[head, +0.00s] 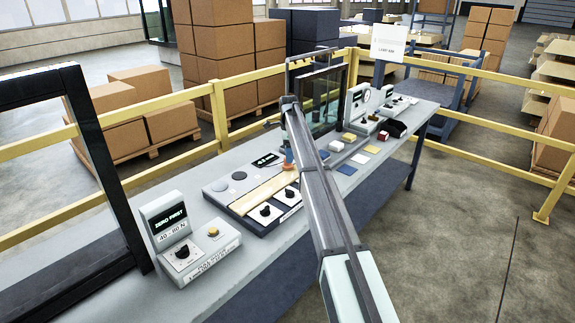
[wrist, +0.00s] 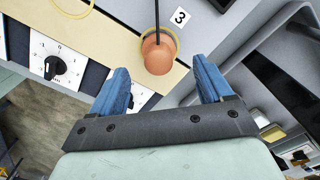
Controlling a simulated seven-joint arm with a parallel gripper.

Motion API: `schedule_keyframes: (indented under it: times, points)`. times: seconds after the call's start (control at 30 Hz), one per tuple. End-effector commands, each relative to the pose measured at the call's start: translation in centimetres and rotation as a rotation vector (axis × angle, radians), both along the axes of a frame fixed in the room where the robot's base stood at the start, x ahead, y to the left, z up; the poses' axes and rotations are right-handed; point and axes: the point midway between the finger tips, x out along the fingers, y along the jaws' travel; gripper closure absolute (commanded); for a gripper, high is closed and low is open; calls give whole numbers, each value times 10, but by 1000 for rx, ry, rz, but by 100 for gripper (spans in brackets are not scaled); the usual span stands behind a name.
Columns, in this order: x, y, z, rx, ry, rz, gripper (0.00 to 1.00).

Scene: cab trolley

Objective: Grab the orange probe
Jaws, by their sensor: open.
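The orange probe (wrist: 158,57) stands in the wrist view with a rounded top and a dark cable or rod running up from it. A thin yellow ring surrounds it on a pale wooden board (wrist: 115,30), beside a label marked 3 (wrist: 180,17). In the head view the probe (head: 288,158) shows as a small orange patch beside my arm. My gripper (wrist: 160,64) is open, its two blue fingers spread to the left and right of the probe, with nothing between them held. Whether the fingers are level with the probe is hard to tell.
A black knob on a white dial panel (wrist: 55,67) is left of the gripper. On the grey bench stand a "ZERO FIRST" box (head: 180,240), a dark framed screen (head: 320,95) and small coloured blocks (head: 349,137). Yellow railings (head: 180,175) run behind the bench.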

Motion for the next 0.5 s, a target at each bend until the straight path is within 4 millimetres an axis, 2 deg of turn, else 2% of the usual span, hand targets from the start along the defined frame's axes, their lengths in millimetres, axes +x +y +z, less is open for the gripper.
schedule_keyframes:
  times: [0.3, 0.5]
  points:
    - [-1, 6, -39, 0, 1, 0, 21]
    - [-1, 6, -43, 0, 0, 0, 21]
